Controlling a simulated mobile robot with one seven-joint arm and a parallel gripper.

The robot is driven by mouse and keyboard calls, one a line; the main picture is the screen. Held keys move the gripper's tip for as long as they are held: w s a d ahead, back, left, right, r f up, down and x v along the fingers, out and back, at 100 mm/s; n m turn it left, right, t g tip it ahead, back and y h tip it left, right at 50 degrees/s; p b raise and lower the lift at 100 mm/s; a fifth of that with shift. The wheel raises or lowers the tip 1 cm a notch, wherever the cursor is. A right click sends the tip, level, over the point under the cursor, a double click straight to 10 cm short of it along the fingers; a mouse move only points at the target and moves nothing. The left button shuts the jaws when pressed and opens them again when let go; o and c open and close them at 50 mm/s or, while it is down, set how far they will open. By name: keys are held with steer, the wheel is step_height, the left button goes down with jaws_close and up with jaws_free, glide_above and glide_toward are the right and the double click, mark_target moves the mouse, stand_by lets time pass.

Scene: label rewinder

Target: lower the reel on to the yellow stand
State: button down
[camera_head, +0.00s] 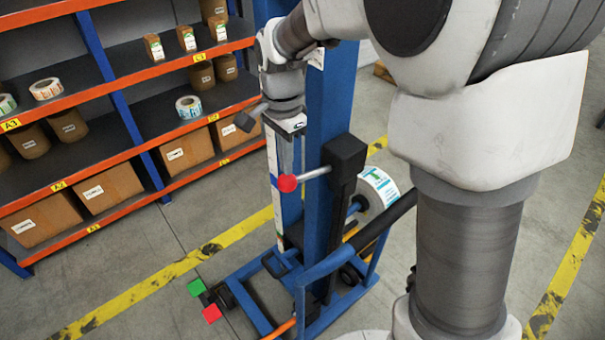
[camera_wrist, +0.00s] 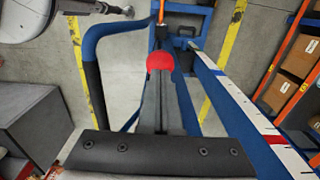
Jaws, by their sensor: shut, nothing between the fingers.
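The reel (camera_head: 378,187), white with a blue-green printed face, sits on the blue lifter, to the right of its upright mast (camera_head: 331,100). The mast and my arm partly hide what is around the reel. A lever with a red ball knob (camera_head: 287,183) sticks out to the left from a black housing (camera_head: 344,160) on the mast. The knob also shows in the wrist view (camera_wrist: 160,62). My gripper (camera_head: 290,160) points down just above the knob, shut and empty; whether it touches the knob I cannot tell. I cannot make out the yellow stand clearly.
A white scale strip with a red band (camera_wrist: 272,140) runs along the lifter. Green (camera_head: 196,287) and red (camera_head: 211,313) pads are at its foot. Shelving (camera_head: 110,85) with boxes and rolls stands at the left. Yellow lines (camera_head: 140,290) mark the open floor.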

mark_target(287, 183)
steer(key=shift+f+b, duration=2.1)
steer(key=shift+f, duration=1.25)
steer(key=shift+r, duration=0.1)
stand_by(0.4)
step_height(287, 183, up, 9)
steer(key=p, duration=0.7)
steer(key=shift+r+p, duration=0.1)
steer(key=shift+p, duration=0.2)
